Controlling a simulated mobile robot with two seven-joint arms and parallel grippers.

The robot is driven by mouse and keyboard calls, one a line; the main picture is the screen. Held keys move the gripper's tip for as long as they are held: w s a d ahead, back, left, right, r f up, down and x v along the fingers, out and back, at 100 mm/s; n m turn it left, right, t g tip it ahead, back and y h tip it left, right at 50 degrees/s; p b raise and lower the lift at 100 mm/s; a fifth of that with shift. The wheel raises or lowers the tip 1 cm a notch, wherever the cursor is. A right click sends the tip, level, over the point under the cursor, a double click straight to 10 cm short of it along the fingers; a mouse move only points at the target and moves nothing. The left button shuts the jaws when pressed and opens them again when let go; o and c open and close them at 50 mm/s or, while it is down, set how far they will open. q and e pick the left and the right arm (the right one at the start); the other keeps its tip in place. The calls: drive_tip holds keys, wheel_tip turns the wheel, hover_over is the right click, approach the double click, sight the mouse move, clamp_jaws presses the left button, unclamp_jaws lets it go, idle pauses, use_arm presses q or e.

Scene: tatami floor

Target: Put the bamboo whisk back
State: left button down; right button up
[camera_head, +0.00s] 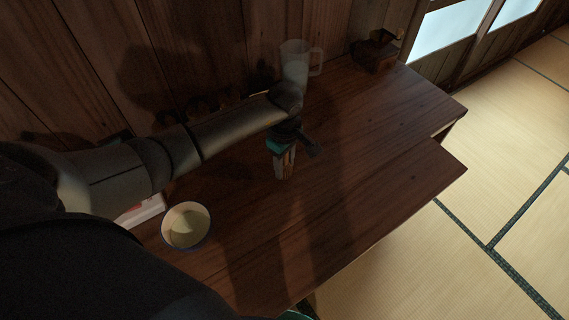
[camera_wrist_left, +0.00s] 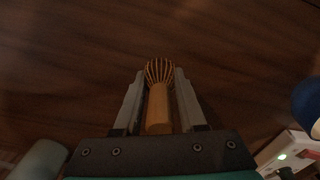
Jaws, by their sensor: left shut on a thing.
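The bamboo whisk (camera_wrist_left: 158,100) is light tan, with a plain handle and a rounded head of thin tines. In the left wrist view it lies between the two fingers of my left gripper (camera_wrist_left: 159,88), which is shut on it, with the tines at the fingertips. In the head view my left gripper (camera_head: 284,172) hangs over the middle of the wooden table (camera_head: 370,150), fingers pointing down. The whisk itself is hard to make out there. I cannot tell whether the tines touch the tabletop. My right gripper is not in view.
A bowl (camera_head: 186,225) with pale green contents stands at the near left of the table. The right part of the tabletop is clear.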

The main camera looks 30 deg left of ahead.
use_arm(q)
drive_tip(key=shift+f, duration=0.15)
drive_tip(key=shift+c, duration=2.4)
unclamp_jaws()
drive_tip(key=shift+r, duration=0.3)
wheel_tip(320, 180, up, 12)
drive_tip(key=shift+f+p, duration=0.1)
drive_tip(key=shift+p, duration=0.65)
drive_tip(key=shift+s, duration=0.1)
